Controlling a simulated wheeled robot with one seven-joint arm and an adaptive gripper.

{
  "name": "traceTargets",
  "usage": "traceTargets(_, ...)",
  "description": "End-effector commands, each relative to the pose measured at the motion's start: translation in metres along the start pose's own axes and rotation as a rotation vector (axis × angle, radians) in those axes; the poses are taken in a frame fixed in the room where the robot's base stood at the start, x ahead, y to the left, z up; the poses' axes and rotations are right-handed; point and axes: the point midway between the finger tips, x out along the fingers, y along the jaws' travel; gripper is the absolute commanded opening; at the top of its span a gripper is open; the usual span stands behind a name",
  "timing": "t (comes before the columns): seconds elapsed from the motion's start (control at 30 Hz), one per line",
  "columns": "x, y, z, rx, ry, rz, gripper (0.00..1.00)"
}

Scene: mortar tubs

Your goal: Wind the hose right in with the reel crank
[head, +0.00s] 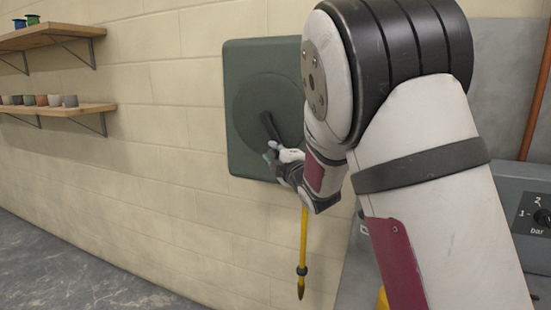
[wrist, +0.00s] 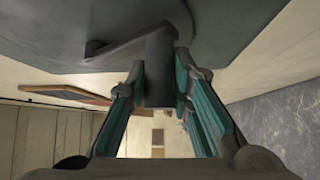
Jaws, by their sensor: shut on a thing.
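The hose reel (head: 240,120) is a dark green box with a round disc, fixed to the block wall. Its dark crank arm (head: 269,126) points down and slightly right from the disc's middle. My gripper (head: 276,152) is at the lower end of the crank, partly hidden by my wrist. In the wrist view, the crank's dark handle (wrist: 159,75) sits between the two teal-padded fingers of my gripper (wrist: 160,90), which is shut on it. The yellow hose (head: 303,240) hangs down below the reel, with a dark collar and a brass-coloured tip at its end.
Two wooden shelves (head: 50,38) with small pots and spools are on the wall at left. The grey floor at left is clear.

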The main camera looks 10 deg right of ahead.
Motion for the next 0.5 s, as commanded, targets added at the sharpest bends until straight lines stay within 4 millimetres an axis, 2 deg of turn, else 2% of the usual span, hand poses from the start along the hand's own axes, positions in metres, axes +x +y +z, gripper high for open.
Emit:
traceTargets(0.1, 0.006, -0.01, -0.004, 0.044, 0.004, 0.045, 0.0)
traceTargets(0.5, 0.021, -0.021, -0.021, 0.208, 0.006, 0.21, 0.0)
